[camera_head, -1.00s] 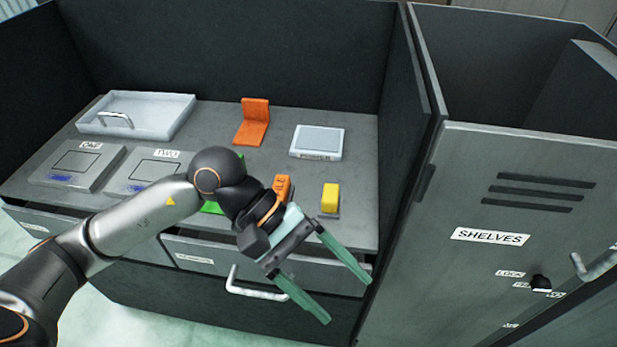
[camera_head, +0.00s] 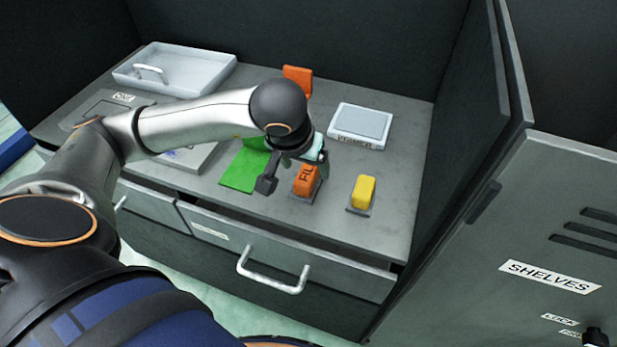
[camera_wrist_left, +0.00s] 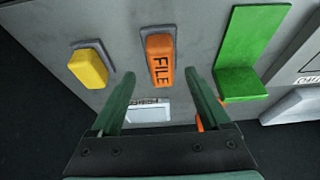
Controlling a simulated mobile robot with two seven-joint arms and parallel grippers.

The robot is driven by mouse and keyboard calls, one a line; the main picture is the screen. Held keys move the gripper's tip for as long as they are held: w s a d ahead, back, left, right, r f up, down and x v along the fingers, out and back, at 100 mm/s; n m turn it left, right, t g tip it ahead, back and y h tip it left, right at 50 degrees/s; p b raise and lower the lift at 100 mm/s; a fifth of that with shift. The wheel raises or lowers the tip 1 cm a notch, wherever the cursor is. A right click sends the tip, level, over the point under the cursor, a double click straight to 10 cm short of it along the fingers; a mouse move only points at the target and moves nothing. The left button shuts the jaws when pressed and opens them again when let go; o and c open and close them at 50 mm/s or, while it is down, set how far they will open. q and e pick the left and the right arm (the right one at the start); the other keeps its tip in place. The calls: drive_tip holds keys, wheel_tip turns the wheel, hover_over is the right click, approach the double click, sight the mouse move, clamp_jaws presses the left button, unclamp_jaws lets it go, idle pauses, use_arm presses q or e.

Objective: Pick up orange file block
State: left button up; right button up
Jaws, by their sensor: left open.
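The orange file block (camera_head: 304,181), marked FILE, sits on a small grey base on the grey worktop. In the left wrist view the orange file block (camera_wrist_left: 160,62) lies ahead of my left gripper (camera_wrist_left: 162,85), between the lines of its two green fingers. The fingers are open and apart from the block, with nothing between them. In the head view the left gripper (camera_head: 318,160) is just behind the block, and its fingers are mostly hidden by the wrist. My right gripper is in neither view.
A yellow block (camera_head: 363,191) on its own base stands right of the file block. A green L-shaped holder (camera_head: 241,170) is to the left. An orange holder (camera_head: 298,78), white device (camera_head: 361,124) and white tray (camera_head: 215,70) stand farther back. A drawer handle (camera_head: 272,272) juts from the front.

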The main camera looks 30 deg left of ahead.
sight(308, 171)
use_arm(q)
drive_tip(key=x, duration=0.5)
drive_tip(key=shift+w+a+f, duration=0.15)
drive_tip(key=shift+w, duration=0.05)
clamp_jaws()
idle(0.5)
